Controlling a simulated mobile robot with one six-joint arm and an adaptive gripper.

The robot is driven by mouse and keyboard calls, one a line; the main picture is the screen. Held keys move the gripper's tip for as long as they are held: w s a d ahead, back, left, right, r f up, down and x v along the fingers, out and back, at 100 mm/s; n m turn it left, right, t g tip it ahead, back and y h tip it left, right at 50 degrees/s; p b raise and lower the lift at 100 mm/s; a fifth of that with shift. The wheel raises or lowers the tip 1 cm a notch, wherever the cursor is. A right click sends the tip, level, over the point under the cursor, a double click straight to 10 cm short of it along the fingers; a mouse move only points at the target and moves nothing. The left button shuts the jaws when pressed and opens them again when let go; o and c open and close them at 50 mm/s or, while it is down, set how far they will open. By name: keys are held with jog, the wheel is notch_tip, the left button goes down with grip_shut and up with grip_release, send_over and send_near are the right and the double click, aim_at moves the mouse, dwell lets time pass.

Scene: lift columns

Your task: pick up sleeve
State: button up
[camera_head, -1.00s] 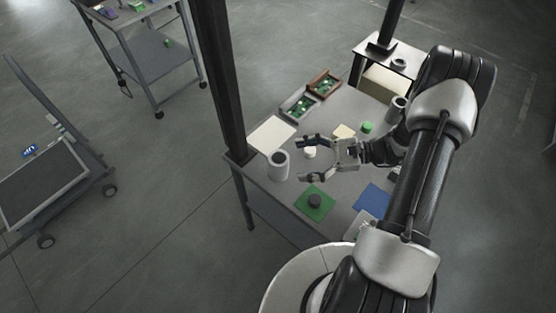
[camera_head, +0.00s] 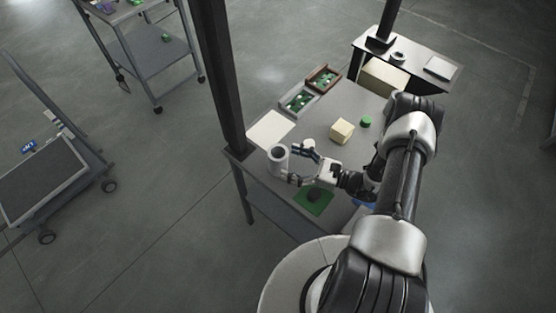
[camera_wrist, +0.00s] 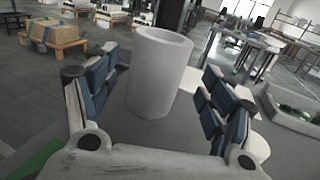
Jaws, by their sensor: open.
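The sleeve is a light grey, upright hollow cylinder (camera_head: 277,157) near the left end of the grey table. It stands large and central in the wrist view (camera_wrist: 158,75), with its round opening on top. My gripper (camera_head: 291,163) is open beside it, to its right in the head view, with the fingers pointing at it. In the wrist view the blue-padded fingers (camera_wrist: 155,95) lie to either side of the sleeve, with a gap on each side. The foot of the sleeve shows on the table.
A green mat (camera_head: 325,202) with a dark round piece lies near my gripper. A white sheet (camera_head: 270,128) lies behind the sleeve. A small white cylinder (camera_head: 308,144), a cream block (camera_head: 342,131), a green cylinder (camera_head: 366,122) and two trays stand farther back. A black column (camera_head: 222,80) rises at the table's left.

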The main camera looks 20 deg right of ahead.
aim_at(278, 157)
jog(key=x, duration=0.5)
jog(key=shift+a+r+b, duration=0.15)
jog(key=shift+b, duration=0.15)
jog(key=c, duration=1.3)
jog(key=shift+r, duration=0.1)
notch_tip(278, 157, up, 23)
jog(key=p, duration=0.7)
